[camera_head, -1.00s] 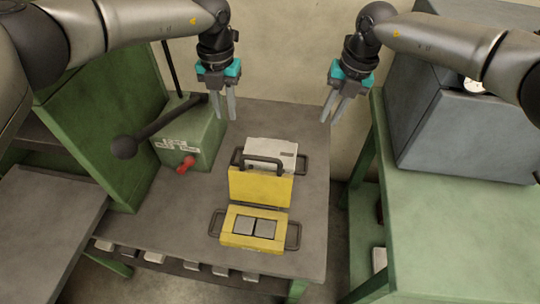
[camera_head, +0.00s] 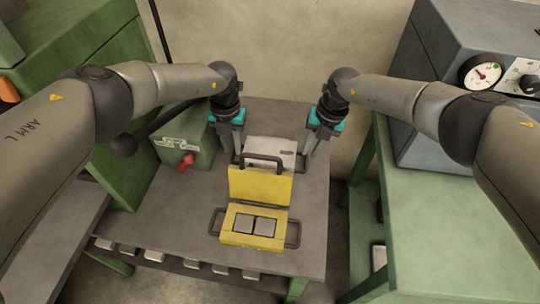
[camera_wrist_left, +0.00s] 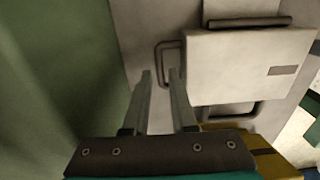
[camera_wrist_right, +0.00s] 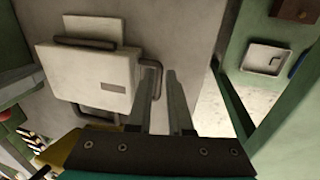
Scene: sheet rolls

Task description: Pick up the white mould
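The white mould (camera_head: 277,148) lies on the grey table behind the yellow mould and is partly hidden by its raised yellow lid. It has a dark loop handle on each side. My left gripper (camera_head: 232,150) is open and points down by the left handle; in the left wrist view the handle (camera_wrist_left: 157,62) shows at its fingertips (camera_wrist_left: 160,74). My right gripper (camera_head: 311,150) is open by the right handle; in the right wrist view the handle (camera_wrist_right: 158,68) shows at its fingertips (camera_wrist_right: 157,74). I cannot tell whether the fingers straddle the handles. Both grippers are empty.
The yellow mould (camera_head: 238,236) stands open in front, holding two grey blocks. A green machine with a red knob (camera_head: 187,161) is on the left. A green bench (camera_head: 440,220) with a grey gauge box stands right. The table's right front is clear.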

